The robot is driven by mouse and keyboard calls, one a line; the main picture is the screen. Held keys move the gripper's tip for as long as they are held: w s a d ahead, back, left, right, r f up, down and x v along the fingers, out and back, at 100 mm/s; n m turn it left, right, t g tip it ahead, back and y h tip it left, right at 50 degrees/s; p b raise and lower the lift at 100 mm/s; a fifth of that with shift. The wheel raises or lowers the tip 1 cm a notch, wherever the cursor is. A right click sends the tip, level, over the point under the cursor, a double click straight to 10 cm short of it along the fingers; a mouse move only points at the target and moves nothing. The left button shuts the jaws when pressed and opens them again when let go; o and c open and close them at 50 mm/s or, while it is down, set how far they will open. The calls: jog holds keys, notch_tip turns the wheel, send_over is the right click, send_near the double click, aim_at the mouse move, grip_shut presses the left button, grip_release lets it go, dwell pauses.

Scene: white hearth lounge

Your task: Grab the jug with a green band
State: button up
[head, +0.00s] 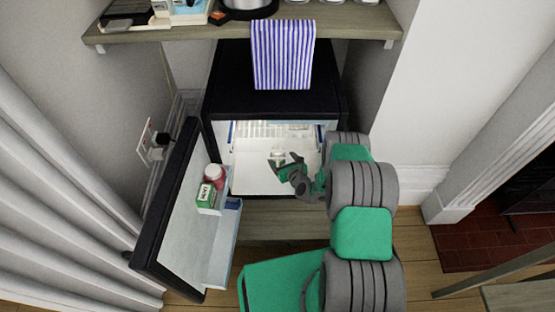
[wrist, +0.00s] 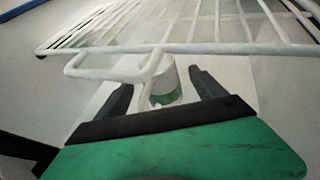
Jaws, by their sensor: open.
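The jug (wrist: 170,80) is small and white with a green band low on its side. In the wrist view it stands between my gripper's fingers, partly hidden by a bent white wire of the rack. In the head view the jug (head: 278,154) is a small pale shape inside the open fridge, just beyond the fingers. My gripper (head: 282,161) reaches into the fridge and is open. In the wrist view the gripper's fingers (wrist: 160,82) are spread either side of the jug. I cannot tell whether either finger touches it.
A white wire rack (wrist: 210,47) hangs just above the fingers. The open black fridge (head: 273,107) has its door (head: 170,215) swung left, holding a green-and-white carton (head: 206,195) and a red-capped container (head: 214,173). A striped towel (head: 282,55) hangs above.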

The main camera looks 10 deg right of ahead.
jog(key=b+x, duration=0.1)
jog(key=x, duration=0.3)
jog(key=shift+s+a+f, duration=0.1)
jog(key=shift+a, duration=0.05)
jog(key=c, duration=1.6)
jog(key=shift+c, duration=0.6)
